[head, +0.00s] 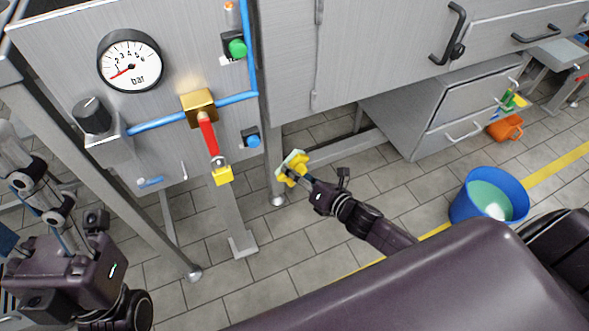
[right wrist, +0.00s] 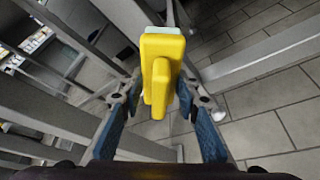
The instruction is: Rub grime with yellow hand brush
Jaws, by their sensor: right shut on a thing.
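The yellow hand brush (head: 293,170) is in my right gripper (head: 306,180), out in the air in front of the grey panel's lower right side. In the right wrist view the brush (right wrist: 162,62) sits between the two fingers of the gripper (right wrist: 157,92), which are shut on its grip. A pale bristle edge shows at the brush's far side. The brush appears clear of any surface. My left gripper (head: 42,205) is at the left edge, low in the head view, and its finger opening is unclear. I cannot make out any grime.
The grey panel (head: 60,60) carries a pressure gauge (head: 130,60), blue pipe and a red-handled valve with a yellow padlock (head: 222,173). Metal legs stand below the panel.

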